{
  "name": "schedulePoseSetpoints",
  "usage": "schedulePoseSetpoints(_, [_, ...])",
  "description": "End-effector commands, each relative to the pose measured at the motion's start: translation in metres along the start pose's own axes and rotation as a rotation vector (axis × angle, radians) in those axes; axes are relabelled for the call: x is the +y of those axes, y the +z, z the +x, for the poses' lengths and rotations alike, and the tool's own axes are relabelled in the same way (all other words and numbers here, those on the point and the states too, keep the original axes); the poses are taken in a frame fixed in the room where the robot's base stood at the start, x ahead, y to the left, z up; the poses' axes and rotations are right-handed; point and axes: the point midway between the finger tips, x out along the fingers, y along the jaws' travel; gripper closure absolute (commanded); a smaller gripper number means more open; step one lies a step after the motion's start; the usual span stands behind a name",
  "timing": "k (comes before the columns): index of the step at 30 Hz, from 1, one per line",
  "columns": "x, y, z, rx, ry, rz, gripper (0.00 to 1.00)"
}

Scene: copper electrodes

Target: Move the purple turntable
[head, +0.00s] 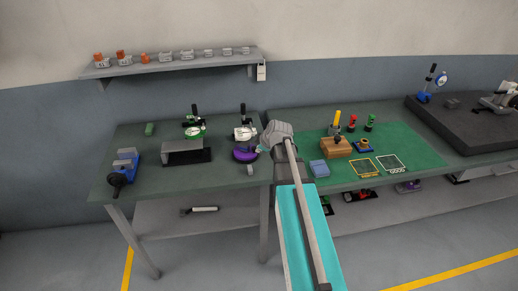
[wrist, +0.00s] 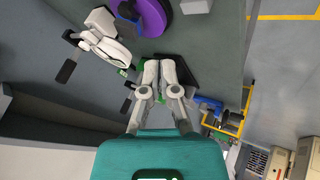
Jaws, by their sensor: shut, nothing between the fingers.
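The purple turntable (head: 245,155) sits on the left grey-green table, near its right end. A white-faced dial gauge on a stand (head: 244,131) is just behind it. In the wrist view the turntable (wrist: 154,16) is at the top, partly cut off by the frame edge, with a dark blue part on it. My gripper (wrist: 159,66) is shut and empty, with its fingertips below the turntable in the wrist picture and apart from it. In the head view my gripper (head: 262,149) is close to the right of the turntable, its fingertips small and hard to make out.
A small grey block (head: 250,170) lies in front of the turntable. A wooden block (head: 336,148) stands on the green mat (head: 402,140) at right.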

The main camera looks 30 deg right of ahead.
Motion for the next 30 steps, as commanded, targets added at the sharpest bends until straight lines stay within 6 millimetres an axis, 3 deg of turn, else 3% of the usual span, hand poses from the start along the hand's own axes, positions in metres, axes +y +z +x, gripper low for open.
schedulePoseSetpoints(2, [0.002,0.0,0.0,-0.001,-0.003,0.002,0.81])
schedulePoseSetpoints(10, [0.037,-0.004,0.003,-0.024,-0.095,0.062,0.31])
schedulePoseSetpoints(15, [0.075,-0.004,0.003,-0.058,-0.212,0.142,0.3])
schedulePoseSetpoints(21, [0.107,-0.001,0.002,-0.098,-0.33,0.221,0.3])
schedulePoseSetpoints(30, [0.111,0.002,0.001,-0.113,-0.372,0.249,0.3])
